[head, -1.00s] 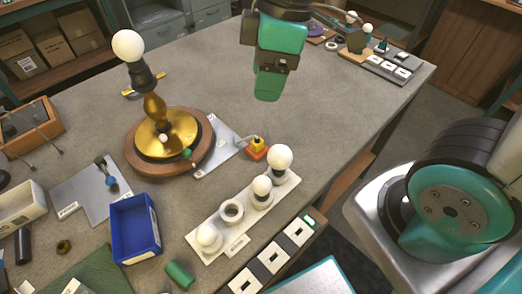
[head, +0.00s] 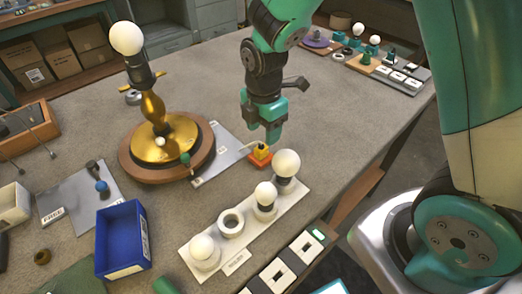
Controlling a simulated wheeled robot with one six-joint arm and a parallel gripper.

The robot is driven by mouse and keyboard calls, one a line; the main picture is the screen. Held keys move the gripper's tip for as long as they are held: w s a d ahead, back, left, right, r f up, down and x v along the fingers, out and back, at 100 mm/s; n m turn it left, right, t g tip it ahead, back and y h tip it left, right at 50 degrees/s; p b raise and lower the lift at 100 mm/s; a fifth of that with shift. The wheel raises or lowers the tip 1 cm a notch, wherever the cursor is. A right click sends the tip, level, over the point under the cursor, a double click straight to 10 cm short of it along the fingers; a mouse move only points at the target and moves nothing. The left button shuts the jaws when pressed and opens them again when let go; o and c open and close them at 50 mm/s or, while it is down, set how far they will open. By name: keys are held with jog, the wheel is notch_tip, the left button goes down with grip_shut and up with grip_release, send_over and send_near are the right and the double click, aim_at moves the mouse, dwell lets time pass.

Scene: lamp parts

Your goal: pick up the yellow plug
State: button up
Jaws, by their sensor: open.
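The yellow plug (head: 262,149) sits on a small orange-red base (head: 259,159) at the right end of a grey plate (head: 222,160). A thin pale cord or wire shows by its top. My gripper (head: 266,136) points down just above and behind the plug, its fingers close to the plug in the picture. Whether they touch it I cannot tell. The gap between the fingers is hard to see from this angle, and nothing shows held between them.
A brass lamp (head: 154,108) with a white bulb stands on a round wooden base left of the plug. A white tray (head: 215,262) with several bulbs lies in front. A blue bin (head: 123,240) is front left. The table behind my gripper is mostly clear.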

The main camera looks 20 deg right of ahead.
aim_at(262, 143)
notch_tip(262, 143, down, 7)
jog(key=shift+a+r+p, duration=0.15)
jog(key=shift+p, duration=0.2)
grip_shut()
jog(key=shift+r, duration=0.15)
notch_tip(262, 143, up, 20)
dwell(0.5)
